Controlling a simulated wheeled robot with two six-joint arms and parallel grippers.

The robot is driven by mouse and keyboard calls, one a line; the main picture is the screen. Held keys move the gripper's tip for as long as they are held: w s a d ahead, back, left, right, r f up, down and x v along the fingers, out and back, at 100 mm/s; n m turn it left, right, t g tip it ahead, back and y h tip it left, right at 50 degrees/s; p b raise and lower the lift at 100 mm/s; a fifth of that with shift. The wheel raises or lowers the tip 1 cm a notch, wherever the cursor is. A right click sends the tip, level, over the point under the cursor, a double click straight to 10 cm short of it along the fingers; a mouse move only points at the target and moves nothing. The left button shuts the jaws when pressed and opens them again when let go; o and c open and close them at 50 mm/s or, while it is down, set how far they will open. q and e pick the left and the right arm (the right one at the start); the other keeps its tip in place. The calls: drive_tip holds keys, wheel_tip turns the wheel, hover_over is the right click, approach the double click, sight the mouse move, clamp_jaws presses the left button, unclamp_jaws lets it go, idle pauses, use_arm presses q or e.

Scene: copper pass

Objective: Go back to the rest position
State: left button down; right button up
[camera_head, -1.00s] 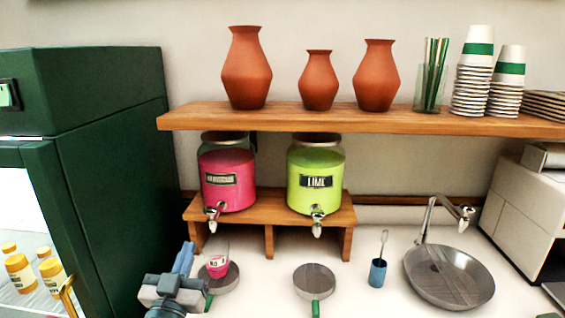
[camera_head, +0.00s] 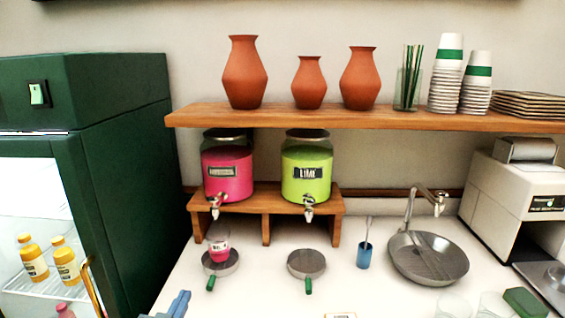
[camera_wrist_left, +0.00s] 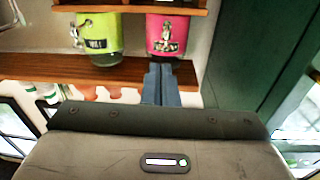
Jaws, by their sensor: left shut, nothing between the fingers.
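My left gripper (camera_head: 179,304) shows only as blue fingertips at the bottom edge of the head view, left of centre. Its blue fingers (camera_wrist_left: 161,84) lie together in the left wrist view, shut with nothing held. A small cup of pink drink (camera_head: 219,251) stands on the left round metal pad (camera_head: 222,268), up and right of my left gripper and apart from it. The pink dispenser (camera_head: 228,178) is above that cup and the lime dispenser (camera_head: 306,178) is to its right. My right gripper is not in view.
A green fridge (camera_head: 120,160) stands close on the left. A wooden shelf (camera_head: 370,121) spans the wall. A second round pad (camera_head: 306,263), a blue cup (camera_head: 364,256) and a round metal sink (camera_head: 428,258) are on the counter. The counter front centre is mostly clear.

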use_arm(q)
drive_tip(key=s+a+f+g+y, duration=0.1)
drive_tip(key=s+a+f+g, duration=0.2)
drive_tip(key=s+f+g, duration=0.8)
drive_tip(key=s+a+f+g+y, duration=0.1)
drive_tip(key=s+a+f+g, duration=0.1)
drive_tip(key=s+f, duration=0.55)
drive_tip(key=s+a+f+g+y, duration=0.15)
drive_tip(key=s+f, duration=0.35)
drive_tip(key=s, duration=0.5)
drive_tip(key=a+f+n+g, duration=0.1)
drive_tip(key=a+f, duration=0.2)
drive_tip(key=f, duration=2.7)
drive_tip(key=s+a+f+g, duration=0.1)
drive_tip(key=s+f, duration=1.7)
drive_tip(key=f, duration=0.1)
drive_tip(key=shift+s+h, duration=0.2)
drive_tip(key=shift+h, duration=0.15)
drive_tip(key=shift+a+g, duration=0.1)
drive_tip(key=shift+g, duration=0.15)
